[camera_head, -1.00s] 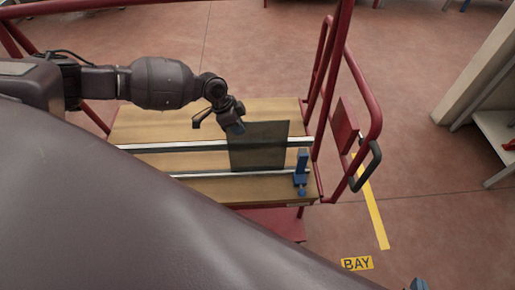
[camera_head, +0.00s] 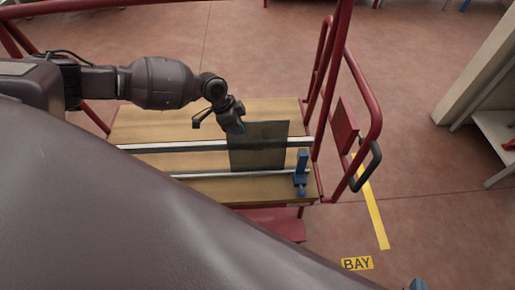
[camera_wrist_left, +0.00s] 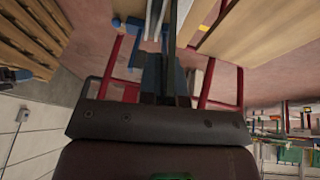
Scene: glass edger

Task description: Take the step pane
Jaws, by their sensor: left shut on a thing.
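The step pane is a dark, see-through rectangular glass sheet (camera_head: 262,150), standing across the pale rails above the wooden deck of a red trolley. My left gripper (camera_head: 237,127) is shut on its upper left edge. In the left wrist view the pane (camera_wrist_left: 172,28) shows nearly edge-on, as a thin dark strip running up from between the blue-grey fingers (camera_wrist_left: 165,75). I cannot tell whether its lower edge touches the deck. A small blue-grey tip (camera_head: 418,285) at the bottom edge of the head view may be my right gripper; its jaws are not visible.
A blue clamp-like post (camera_head: 301,170) stands just right of the pane. Red tube rails (camera_head: 325,75) and a dark looped handle (camera_head: 367,165) bound the trolley's right side. The wooden deck (camera_head: 150,128) is bare at left. Floor by the yellow BAY marking (camera_head: 357,264) is clear.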

